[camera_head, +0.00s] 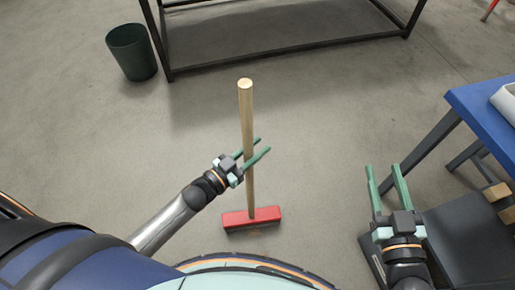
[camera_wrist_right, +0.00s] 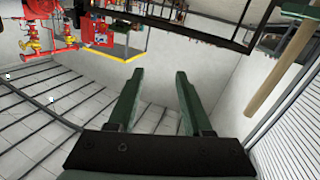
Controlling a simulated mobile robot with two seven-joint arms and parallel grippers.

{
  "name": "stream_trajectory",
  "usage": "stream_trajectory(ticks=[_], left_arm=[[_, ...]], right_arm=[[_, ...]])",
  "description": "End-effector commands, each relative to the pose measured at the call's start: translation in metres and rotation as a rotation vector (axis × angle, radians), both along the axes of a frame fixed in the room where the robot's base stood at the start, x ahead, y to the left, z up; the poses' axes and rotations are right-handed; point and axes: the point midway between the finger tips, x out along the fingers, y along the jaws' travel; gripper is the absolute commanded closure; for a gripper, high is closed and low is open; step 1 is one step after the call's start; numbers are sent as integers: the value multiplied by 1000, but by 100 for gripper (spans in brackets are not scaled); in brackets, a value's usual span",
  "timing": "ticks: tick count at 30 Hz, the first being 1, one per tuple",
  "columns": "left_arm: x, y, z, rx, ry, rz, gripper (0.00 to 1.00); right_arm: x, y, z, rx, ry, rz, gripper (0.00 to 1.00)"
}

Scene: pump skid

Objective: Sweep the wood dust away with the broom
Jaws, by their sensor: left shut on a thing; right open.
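The broom has a pale wooden handle (camera_head: 246,105) and a red head (camera_head: 252,217). It stands nearly upright, with its head low at the floor in front of my base. My left gripper (camera_head: 262,145) is shut on the handle around its middle. My right gripper (camera_head: 388,180) is open and empty, to the right of the broom and apart from it. Its two green fingers also show in the right wrist view (camera_wrist_right: 160,90), with nothing between them. A tan stick that looks like the broom handle (camera_wrist_right: 282,80) shows at the right there. I cannot clearly make out any wood dust.
A dark green bin (camera_head: 131,52) stands at the upper left, beside a black-framed table (camera_head: 290,45). A blue-topped bench (camera_head: 485,112) is at the right, with wooden blocks (camera_head: 497,191) below it. The grey floor around the broom is mostly clear.

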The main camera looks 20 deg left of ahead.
Motion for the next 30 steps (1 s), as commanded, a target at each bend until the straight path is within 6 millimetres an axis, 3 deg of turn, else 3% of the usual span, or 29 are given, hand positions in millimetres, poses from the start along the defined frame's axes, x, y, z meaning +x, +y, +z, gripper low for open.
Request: stream_trajectory(ticks=[9,30], left_arm=[[1,-1,17,-7,-7,-2,100],[4,0,26,-7,-5,0,100]], right_arm=[[-8,-2,-34,-7,131,-9,50],[-27,-2,-90,-1,376,-29,50]])
